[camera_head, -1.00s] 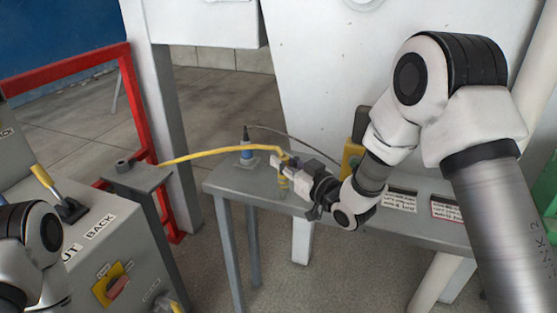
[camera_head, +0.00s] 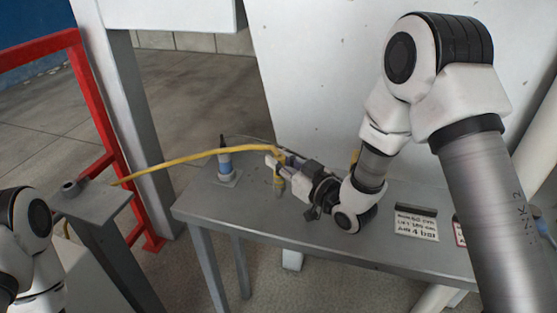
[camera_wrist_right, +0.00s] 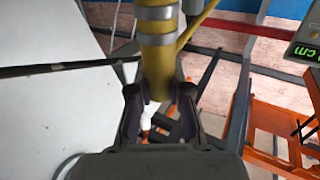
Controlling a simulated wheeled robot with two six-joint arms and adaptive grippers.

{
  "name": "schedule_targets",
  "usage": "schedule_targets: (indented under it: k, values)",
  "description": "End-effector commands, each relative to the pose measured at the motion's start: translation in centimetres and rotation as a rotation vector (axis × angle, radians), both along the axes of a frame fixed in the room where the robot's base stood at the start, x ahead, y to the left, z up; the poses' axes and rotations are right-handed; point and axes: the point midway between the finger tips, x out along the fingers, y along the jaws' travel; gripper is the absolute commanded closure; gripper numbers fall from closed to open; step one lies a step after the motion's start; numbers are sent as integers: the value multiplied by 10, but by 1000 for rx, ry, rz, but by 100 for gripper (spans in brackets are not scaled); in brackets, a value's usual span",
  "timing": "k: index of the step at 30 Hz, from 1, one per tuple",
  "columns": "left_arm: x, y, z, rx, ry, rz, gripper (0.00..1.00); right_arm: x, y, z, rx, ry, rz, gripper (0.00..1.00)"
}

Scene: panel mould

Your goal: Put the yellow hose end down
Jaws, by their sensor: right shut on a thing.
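The yellow hose (camera_head: 190,157) runs from the grey post at the left to my right gripper (camera_head: 281,174). Its end (camera_head: 279,187) hangs roughly upright between the fingers, over the grey bench (camera_head: 320,232); I cannot tell whether it touches the top. In the right wrist view, the fingers (camera_wrist_right: 160,97) are closed around the yellow hose end (camera_wrist_right: 157,58), which has metal bands. My left arm shows at the left edge, but its gripper is out of view.
A blue and white fitting (camera_head: 225,162) stands on the bench, left of the right gripper. Sign cards (camera_head: 416,222) stand at the bench's right. A grey post (camera_head: 95,200) and a red frame (camera_head: 105,120) are at the left. The bench's front left is clear.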

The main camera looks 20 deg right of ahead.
Motion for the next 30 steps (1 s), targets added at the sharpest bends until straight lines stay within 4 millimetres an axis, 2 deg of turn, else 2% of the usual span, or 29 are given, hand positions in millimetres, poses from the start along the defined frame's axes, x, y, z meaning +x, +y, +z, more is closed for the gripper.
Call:
schedule_targets:
  k: [8,9,10,22,26,30]
  values:
    - [0,0,-4,0,-1,0,60,0,0,-4,0,1,0,100]
    - [0,0,-2,0,0,0,60,0,0,-2,0,1,0,68]
    - [0,0,-2,0,-1,0,60,0,0,-2,0,1,0,58]
    - [0,0,3,0,-1,0,60,-1,-1,3,0,1,-1,57]
    - [0,0,-5,0,-1,0,60,-23,-13,0,4,4,-4,57]
    - [0,0,-13,0,-1,0,60,-58,-30,0,9,3,-5,57]
